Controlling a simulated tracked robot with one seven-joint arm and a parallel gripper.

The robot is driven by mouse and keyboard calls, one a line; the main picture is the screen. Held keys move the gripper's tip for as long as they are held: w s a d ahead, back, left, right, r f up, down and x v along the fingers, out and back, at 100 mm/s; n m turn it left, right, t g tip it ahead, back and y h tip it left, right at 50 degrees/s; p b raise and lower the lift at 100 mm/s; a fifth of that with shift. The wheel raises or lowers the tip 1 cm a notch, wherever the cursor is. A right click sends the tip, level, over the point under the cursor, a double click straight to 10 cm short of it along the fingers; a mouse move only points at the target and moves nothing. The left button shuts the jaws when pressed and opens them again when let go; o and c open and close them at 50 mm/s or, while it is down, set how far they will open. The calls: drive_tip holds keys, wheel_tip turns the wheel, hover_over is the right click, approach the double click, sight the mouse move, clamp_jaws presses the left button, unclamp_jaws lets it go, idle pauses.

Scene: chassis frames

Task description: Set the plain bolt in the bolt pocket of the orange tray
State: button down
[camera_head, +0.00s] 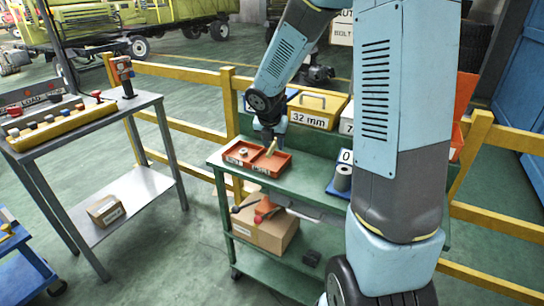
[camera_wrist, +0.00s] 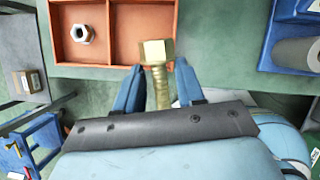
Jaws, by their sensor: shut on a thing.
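The plain bolt (camera_wrist: 156,58) is brass-coloured with a hex head, and its shank is between the blue fingers of my gripper (camera_wrist: 157,78) in the wrist view. My gripper is shut on it. The orange tray (camera_head: 262,156) lies on the green bench in the head view, with my gripper (camera_head: 270,143) over its right part. In the wrist view the orange tray (camera_wrist: 103,35) has two compartments split by a divider. A nut (camera_wrist: 82,34) sits in the left compartment. The right compartment looks empty. The bolt's head overlaps the tray's near edge in that view.
Yellow bins, one marked 32 mm (camera_head: 317,108), stand behind the tray. A side table (camera_head: 80,125) is at the left. The bench top (camera_head: 300,178) between tray and cylinder is clear.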

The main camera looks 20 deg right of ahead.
hover_over(272, 161)
drive_tip(key=f, duration=0.7)
drive_tip(key=shift+s+a+f, duration=0.15)
drive_tip(key=shift+s+a, duration=0.2)
drive_tip(key=shift+a, duration=0.05)
drive_tip(key=shift+f, duration=1.45)
drive_tip(key=shift+f, duration=0.1)
drive_tip(key=c, duration=0.7)
unclamp_jaws()
